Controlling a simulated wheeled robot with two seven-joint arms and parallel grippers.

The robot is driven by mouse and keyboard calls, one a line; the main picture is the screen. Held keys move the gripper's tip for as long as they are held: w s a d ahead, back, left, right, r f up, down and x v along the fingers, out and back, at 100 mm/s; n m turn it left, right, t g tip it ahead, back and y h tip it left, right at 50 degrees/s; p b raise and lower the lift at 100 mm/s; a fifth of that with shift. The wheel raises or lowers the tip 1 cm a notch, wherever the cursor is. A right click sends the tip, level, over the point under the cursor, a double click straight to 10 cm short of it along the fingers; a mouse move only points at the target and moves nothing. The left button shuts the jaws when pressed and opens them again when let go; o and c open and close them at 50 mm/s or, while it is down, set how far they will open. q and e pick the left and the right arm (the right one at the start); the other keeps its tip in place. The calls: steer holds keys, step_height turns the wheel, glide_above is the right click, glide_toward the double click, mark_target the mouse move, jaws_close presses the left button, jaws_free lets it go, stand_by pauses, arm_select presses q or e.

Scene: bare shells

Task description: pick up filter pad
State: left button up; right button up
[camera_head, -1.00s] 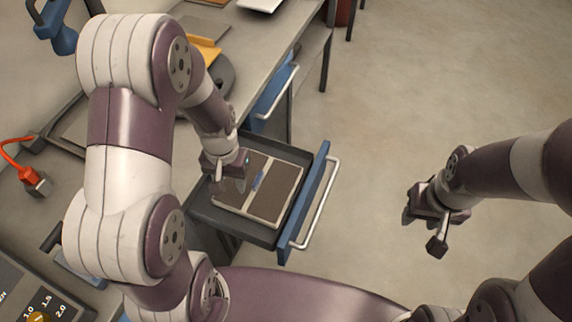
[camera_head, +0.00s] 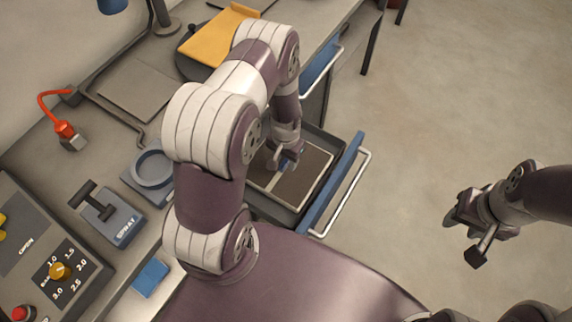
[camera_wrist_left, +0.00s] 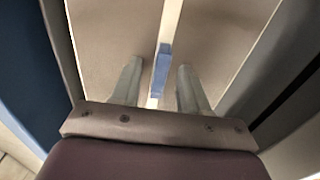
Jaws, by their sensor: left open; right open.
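The filter pad (camera_head: 308,181) looks like a flat brown panel with a pale frame and a pale strip across its middle. It lies in an open drawer (camera_head: 346,183) with a blue front. A small blue tab (camera_wrist_left: 161,68) stands on the pale strip. My left gripper (camera_head: 282,166) is over the pad, pointing down. In the left wrist view my left gripper (camera_wrist_left: 158,85) is open, with one finger on each side of the blue tab; I cannot tell whether either touches it. My right gripper (camera_head: 470,230) is open and empty, over the floor at the right.
The grey bench holds a yellow folder (camera_head: 222,38), a red-orange cable plug (camera_head: 66,131), a grey ring fixture (camera_head: 153,167), a grey block with a black T-handle (camera_head: 112,220) and a control panel (camera_head: 50,255). The drawer's handle (camera_head: 352,190) juts right. The floor there is clear.

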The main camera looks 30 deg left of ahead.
arm_select(q)
steer(key=shift+w+f, duration=0.1)
steer(key=shift+w, duration=0.05)
jaws_close()
